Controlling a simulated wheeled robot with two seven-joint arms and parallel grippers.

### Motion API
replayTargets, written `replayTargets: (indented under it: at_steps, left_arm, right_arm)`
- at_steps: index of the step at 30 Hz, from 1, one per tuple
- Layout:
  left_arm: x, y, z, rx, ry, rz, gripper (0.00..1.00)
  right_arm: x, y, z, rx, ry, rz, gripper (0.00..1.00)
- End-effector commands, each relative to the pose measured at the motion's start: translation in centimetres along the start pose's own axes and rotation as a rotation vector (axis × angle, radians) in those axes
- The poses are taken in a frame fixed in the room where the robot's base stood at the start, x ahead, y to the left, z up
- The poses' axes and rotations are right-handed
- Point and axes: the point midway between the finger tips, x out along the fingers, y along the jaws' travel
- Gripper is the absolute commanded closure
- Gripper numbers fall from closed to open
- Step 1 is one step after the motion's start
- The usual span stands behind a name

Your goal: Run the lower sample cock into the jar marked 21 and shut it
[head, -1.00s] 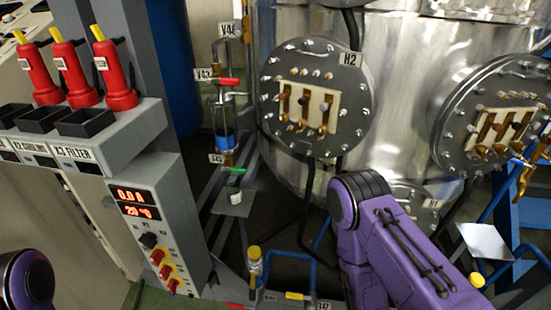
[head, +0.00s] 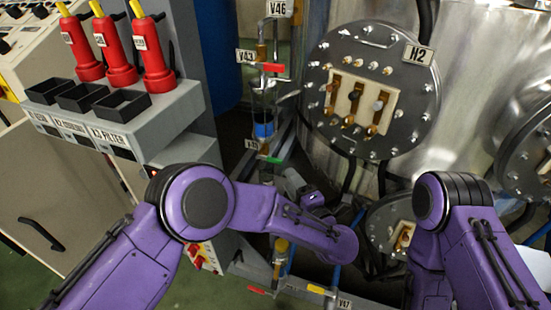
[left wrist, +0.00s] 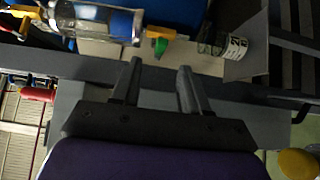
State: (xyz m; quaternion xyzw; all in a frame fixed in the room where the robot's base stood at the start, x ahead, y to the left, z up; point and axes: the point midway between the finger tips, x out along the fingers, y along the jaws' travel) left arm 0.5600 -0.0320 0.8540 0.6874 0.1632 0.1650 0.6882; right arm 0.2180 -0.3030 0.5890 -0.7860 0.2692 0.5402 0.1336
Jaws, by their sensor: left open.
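The sampling column has a clear sight glass (head: 264,120) with blue liquid, also in the left wrist view (left wrist: 105,20). The lower cock's green handle (head: 270,159) is under it; in the left wrist view the handle (left wrist: 160,46) is just beyond my fingertips. A small jar with a white label (left wrist: 232,48) lies right of the handle in that view, by a grey plate (left wrist: 252,50); I cannot read its number. My arm hides the jar in the head view. My left gripper (left wrist: 161,78) is open and empty, apart from the handle. My right gripper is out of view.
A red handle (head: 272,68) sits higher on the column. The steel vessel with flange H2 (head: 370,90) stands right of it.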

Motion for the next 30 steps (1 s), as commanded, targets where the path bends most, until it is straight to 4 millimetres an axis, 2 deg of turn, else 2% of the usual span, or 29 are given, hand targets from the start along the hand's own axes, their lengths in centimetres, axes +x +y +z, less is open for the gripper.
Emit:
replayTargets:
  at_steps: [12,18,25,29,30]
  left_arm:
    - [8.5,0.1,-0.3,-0.001,0.007,0.0,0.55]
    - [10.2,-0.1,-0.3,0.001,0.005,0.0,0.55]
    - [10.3,-0.1,-0.2,0.002,0.003,0.0,0.55]
    - [10.3,-0.1,-0.2,0.002,0.003,0.0,0.98]
    - [10.3,-0.1,-0.2,0.002,0.003,0.0,1.0]
  right_arm:
    - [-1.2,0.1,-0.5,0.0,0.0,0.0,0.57]
    - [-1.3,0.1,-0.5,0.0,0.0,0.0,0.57]
    - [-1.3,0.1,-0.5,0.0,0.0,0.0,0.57]
    - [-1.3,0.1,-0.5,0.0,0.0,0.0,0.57]
    - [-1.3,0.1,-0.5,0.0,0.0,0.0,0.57]
